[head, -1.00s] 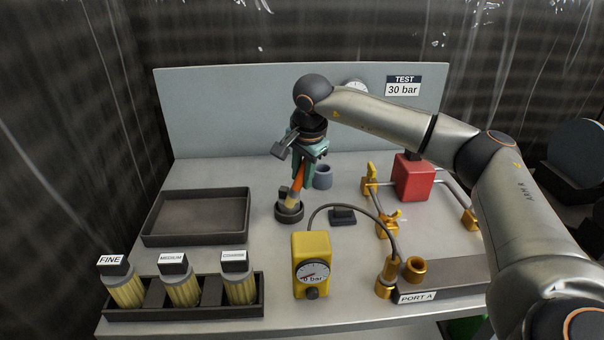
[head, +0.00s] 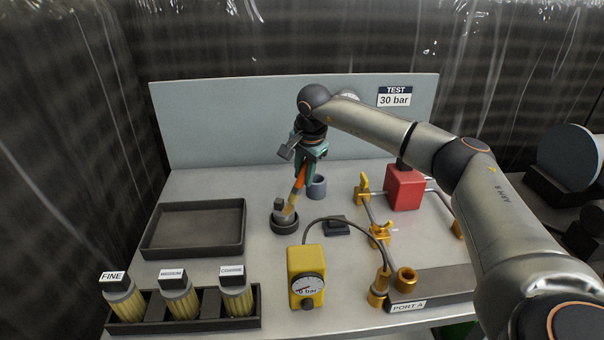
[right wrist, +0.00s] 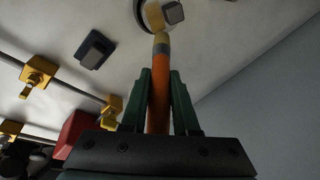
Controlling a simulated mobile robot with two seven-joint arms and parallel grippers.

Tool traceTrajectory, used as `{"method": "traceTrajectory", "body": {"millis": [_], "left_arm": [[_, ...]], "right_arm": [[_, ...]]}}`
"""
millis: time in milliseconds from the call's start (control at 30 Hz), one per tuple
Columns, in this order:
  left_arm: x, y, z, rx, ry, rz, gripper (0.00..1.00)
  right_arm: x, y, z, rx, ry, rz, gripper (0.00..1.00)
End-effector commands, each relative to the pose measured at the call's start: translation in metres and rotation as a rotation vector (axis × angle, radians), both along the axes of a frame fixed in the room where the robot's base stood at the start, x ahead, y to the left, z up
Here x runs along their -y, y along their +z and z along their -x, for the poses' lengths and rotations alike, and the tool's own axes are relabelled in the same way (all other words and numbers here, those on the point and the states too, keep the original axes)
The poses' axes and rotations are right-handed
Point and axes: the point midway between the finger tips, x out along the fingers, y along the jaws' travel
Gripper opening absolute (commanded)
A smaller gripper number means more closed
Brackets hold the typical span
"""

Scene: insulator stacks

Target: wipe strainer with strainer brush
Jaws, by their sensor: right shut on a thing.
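My right gripper (head: 303,162) is shut on the orange handle of the strainer brush (head: 300,178), which points down and leans. It also shows in the right wrist view, with the brush (right wrist: 158,105) between the green fingers (right wrist: 160,75). The tan bristle end is at a small grey piece, seemingly the strainer (head: 279,206), in a dark round holder (head: 284,226). In the right wrist view the bristles overlap the holder, beside the strainer's grey block (right wrist: 173,12). I cannot tell whether they touch. My left gripper is not in view.
An empty dark tray (head: 150,240) lies at left. A rack (head: 208,322) holds FINE, MEDIUM and COARSE cartridges in front. A blue-grey cup (head: 317,187) stands behind the brush. A yellow gauge (head: 305,262) with hose, a red block (head: 404,188) and brass valves stand to the right.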

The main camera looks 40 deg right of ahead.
Motion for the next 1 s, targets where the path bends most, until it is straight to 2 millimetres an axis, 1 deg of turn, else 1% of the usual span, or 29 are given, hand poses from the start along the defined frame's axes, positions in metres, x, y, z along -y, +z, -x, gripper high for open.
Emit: {"method": "traceTrajectory", "body": {"millis": [100,233,500,767,1000], "left_arm": [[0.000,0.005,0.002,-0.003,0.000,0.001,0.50],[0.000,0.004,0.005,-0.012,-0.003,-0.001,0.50],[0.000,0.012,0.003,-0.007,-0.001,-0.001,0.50],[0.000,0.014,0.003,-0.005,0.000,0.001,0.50],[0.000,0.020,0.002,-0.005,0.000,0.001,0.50]], "right_arm": [[0.000,0.001,0.000,-0.001,0.001,0.000,0.00],[-0.003,-0.001,0.002,0.000,0.002,0.001,0.00],[-0.021,-0.002,0.015,-0.003,0.002,-0.001,0.00],[-0.029,-0.003,0.021,-0.005,0.003,0.000,0.00],[-0.045,-0.003,0.033,-0.007,0.004,-0.001,0.00]]}}
